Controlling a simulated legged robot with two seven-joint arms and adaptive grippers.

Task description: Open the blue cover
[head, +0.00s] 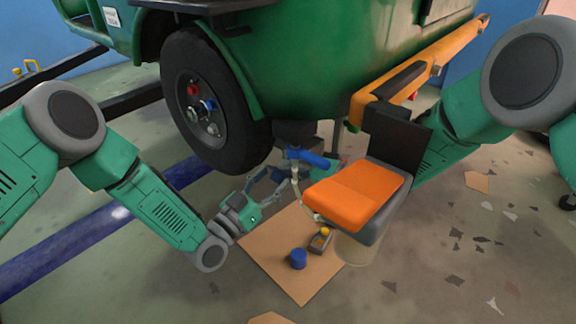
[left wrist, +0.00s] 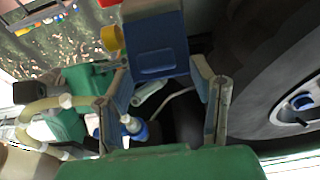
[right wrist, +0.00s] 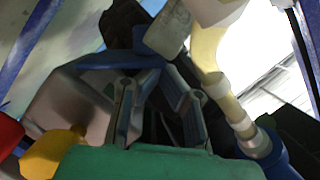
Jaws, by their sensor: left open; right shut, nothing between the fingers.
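The blue cover (head: 308,158) is a small blue panel below the green vehicle body, just right of the wheel. In the left wrist view the blue panel (left wrist: 158,42) lies straight ahead, at the tips of my left gripper (left wrist: 165,82). In the head view my left gripper (head: 282,174) is open, reaching in from the left close to the cover; I cannot tell whether it touches. My right gripper (right wrist: 160,78) is shut and empty in the right wrist view, near grey and blue parts. In the head view the seat hides most of it.
The black wheel (head: 212,100) stands close to the left gripper. An orange seat (head: 355,195) blocks part of the right side. A brown board (head: 275,250) on the floor carries a blue round piece (head: 298,258). An orange bar (head: 425,62) runs along the upper right.

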